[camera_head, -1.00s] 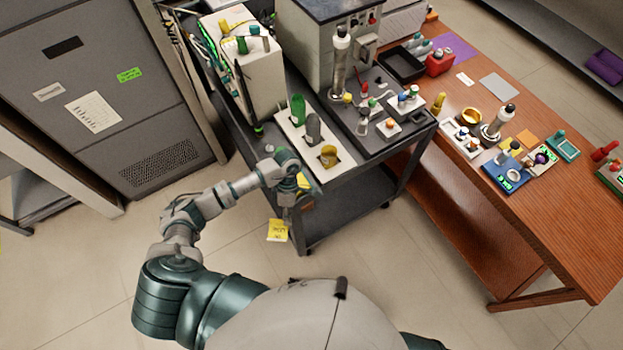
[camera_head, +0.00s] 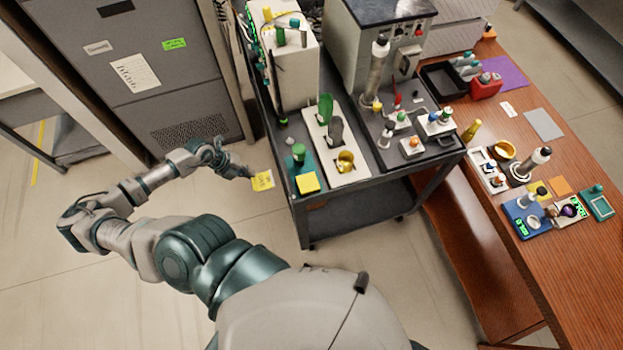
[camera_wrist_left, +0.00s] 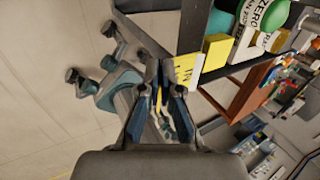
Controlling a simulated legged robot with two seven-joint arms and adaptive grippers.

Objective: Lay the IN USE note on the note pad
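My left gripper (camera_head: 249,175) is shut on the yellow IN USE note (camera_head: 262,182) and holds it out beyond the cart's left edge, over the floor. In the left wrist view the note (camera_wrist_left: 187,71) sticks out from the fingertips (camera_wrist_left: 165,88), with dark lettering on it. The yellow note pad (camera_head: 308,182) lies at the near left corner of the cart top, right of the note and apart from it. The pad also shows in the left wrist view (camera_wrist_left: 216,50). My right gripper is in neither view.
The dark cart (camera_head: 385,175) also carries instruments. A wooden table (camera_head: 560,270) stands right. A grey cabinet (camera_head: 150,70) stands left; floor between is clear.

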